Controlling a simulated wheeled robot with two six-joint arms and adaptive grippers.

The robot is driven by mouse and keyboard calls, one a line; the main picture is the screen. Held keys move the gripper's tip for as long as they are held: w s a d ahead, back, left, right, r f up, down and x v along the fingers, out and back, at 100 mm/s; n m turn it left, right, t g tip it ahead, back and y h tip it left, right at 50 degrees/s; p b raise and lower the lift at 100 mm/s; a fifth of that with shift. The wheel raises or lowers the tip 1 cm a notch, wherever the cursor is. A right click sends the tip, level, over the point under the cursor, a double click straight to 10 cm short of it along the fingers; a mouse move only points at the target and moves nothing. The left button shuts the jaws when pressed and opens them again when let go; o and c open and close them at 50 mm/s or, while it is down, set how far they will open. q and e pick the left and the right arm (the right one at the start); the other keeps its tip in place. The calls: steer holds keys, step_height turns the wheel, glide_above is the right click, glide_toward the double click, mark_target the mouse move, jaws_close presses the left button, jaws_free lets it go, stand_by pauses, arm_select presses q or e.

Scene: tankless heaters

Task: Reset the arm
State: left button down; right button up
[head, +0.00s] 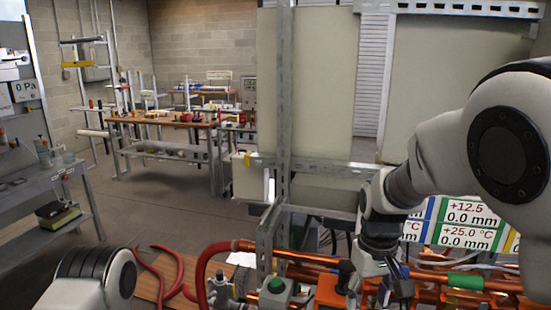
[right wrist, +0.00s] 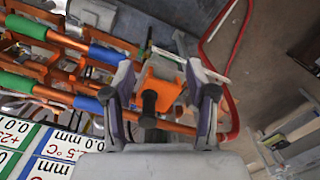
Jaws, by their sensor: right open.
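My right arm comes in from the right in the head view, with its gripper (head: 396,290) pointing down over the copper pipes (head: 430,275). In the right wrist view the right gripper (right wrist: 160,70) is open, its two fingers spread apart. An orange fitting with a black knob (right wrist: 150,103) shows between the fingers; I cannot tell whether they touch it. My left arm shows only as a rounded white and dark link at the lower left of the head view; its gripper is out of view.
A green button (head: 276,285) sits among the pipes. Red hoses (head: 170,265) lie on a wooden surface at the lower left. A metal upright (head: 283,120) stands in front of pale panels. Display signs (head: 468,222) are behind the right gripper. A workbench (head: 160,122) stands farther back; floor between is clear.

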step_height(320, 180, down, 9)
steer(key=s+g, duration=0.2)
arm_select(q)
steer(key=f+b, duration=0.2)
steer(key=f, duration=0.1)
steer(key=f+b, duration=0.1)
steer(key=b, duration=0.1)
steer(key=shift+w+f, duration=0.25)
steer(key=shift+w, duration=0.1)
arm_select(e)
steer(key=s+d+f+m, duration=0.1)
steer(key=s+d+f, duration=0.2)
steer(key=s+f, duration=0.9)
steer(key=s+d+f+m+t, duration=0.1)
steer(key=s+d+f, duration=0.3)
steer(key=s+f, duration=0.9)
step_height(320, 180, down, 5)
steer(key=shift+s+d+r, duration=0.15)
steer(key=shift+d, duration=0.1)
